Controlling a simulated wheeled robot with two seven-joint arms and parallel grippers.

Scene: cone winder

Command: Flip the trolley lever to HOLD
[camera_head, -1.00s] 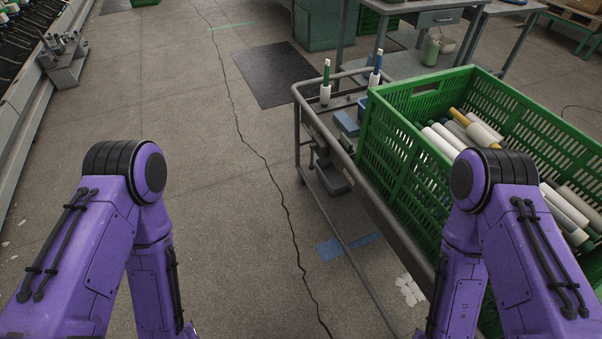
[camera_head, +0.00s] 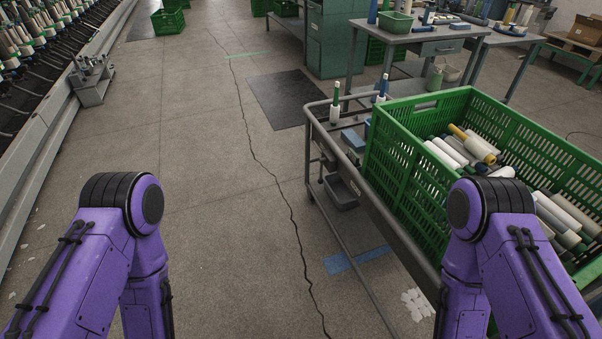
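The trolley (camera_head: 386,216) is a grey tube-frame cart at the right, carrying a large green crate (camera_head: 407,176). Near its far left corner, a small dark fitting (camera_head: 326,163) sits on the side frame; I cannot tell whether it is the lever or how it is set. A small grey tray (camera_head: 341,193) hangs low by that corner. Both my purple arms come up from the bottom edge, the right one in front of the crate's near part. Neither gripper shows in the picture.
The crate holds several white and yellow tubes (camera_head: 477,148). Two bobbins (camera_head: 336,101) stand on the trolley's far end. A machine row (camera_head: 42,110) runs along the left. A dark mat (camera_head: 281,99) lies on the floor. A workbench (camera_head: 420,40) stands behind. The middle floor is clear, with a long crack.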

